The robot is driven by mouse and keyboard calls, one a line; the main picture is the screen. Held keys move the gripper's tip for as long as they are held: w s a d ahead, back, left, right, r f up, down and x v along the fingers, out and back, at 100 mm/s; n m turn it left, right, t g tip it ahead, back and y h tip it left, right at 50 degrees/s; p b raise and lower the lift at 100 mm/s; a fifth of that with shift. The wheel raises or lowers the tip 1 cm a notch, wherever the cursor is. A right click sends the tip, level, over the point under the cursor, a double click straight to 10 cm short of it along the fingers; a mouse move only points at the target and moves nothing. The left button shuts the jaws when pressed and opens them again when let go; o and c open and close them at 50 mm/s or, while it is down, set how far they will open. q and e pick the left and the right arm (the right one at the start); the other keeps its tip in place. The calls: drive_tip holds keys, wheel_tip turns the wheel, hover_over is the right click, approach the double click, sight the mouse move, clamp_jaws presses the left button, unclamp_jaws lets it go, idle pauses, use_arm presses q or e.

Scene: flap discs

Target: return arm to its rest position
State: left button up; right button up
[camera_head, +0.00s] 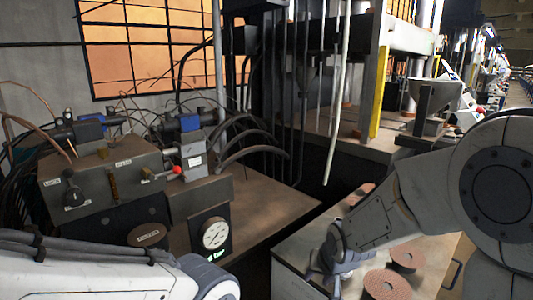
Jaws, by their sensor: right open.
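My right arm comes in from the right, and its gripper (325,280) points down over the near left edge of a light-topped workbench. The gripper is open; its fingertips are small and hard to make out, and I see nothing held in it. Reddish-brown flap discs lie on the bench: one at the front (387,285), one just behind it (407,257), and more at the back (366,188), partly hidden by my arm. The front discs lie to the right of the gripper, apart from it. My left arm shows at the bottom left; its gripper is out of view.
A machine block with hoses and a red-tipped lever (177,170) stands at the left, with a round gauge (215,233). A brown tabletop (265,205) beside it is mostly bare. A press frame with a yellow post (379,92) stands behind the bench.

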drive_tip(key=s+d+f+n+g, duration=0.25)
drive_tip(key=s+d, duration=0.35)
drive_tip(key=s, duration=0.6)
drive_tip(key=s+a+r+n+g+p, duration=0.3)
drive_tip(key=s+a+r+n+p, duration=0.2)
drive_tip(key=s+a+r, duration=0.6)
drive_tip(key=shift+s+a+r+n+p, duration=0.15)
drive_tip(key=shift+s+a+n+p, duration=0.15)
drive_tip(key=shift+s+a+n, duration=0.9)
